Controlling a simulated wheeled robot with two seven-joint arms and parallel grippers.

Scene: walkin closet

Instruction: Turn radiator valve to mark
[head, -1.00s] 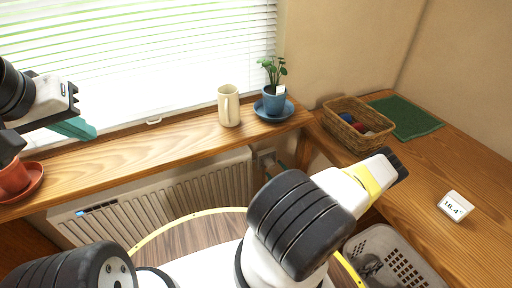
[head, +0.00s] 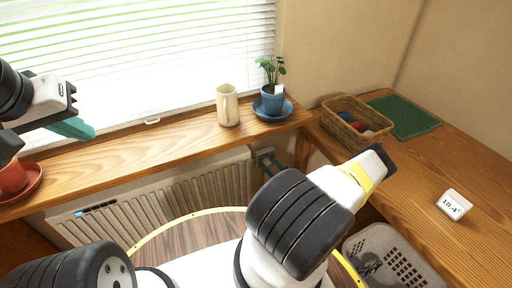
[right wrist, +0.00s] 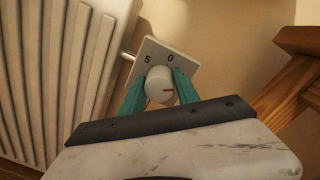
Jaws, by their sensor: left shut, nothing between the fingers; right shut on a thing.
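The radiator valve shows in the right wrist view as a round white knob (right wrist: 159,85) with a short red line, in front of a pale square plate (right wrist: 150,51) marked 5 and 0. The red line points to the right of the picture, away from both figures. My right gripper (right wrist: 161,80) is shut on the knob, one teal finger on each side. In the head view the knob is too small to make out, and my right arm covers most of that gripper. My left gripper (head: 74,128) is shut and empty above the left part of the windowsill.
The white radiator (head: 165,203) hangs below the wooden sill (head: 165,152). On the sill are a cream jug (head: 227,105), a plant in a blue pot (head: 272,98) and a terracotta pot (head: 12,177). A wicker basket (head: 338,128) and a display reading 18.4° (head: 453,205) stand on the right counter.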

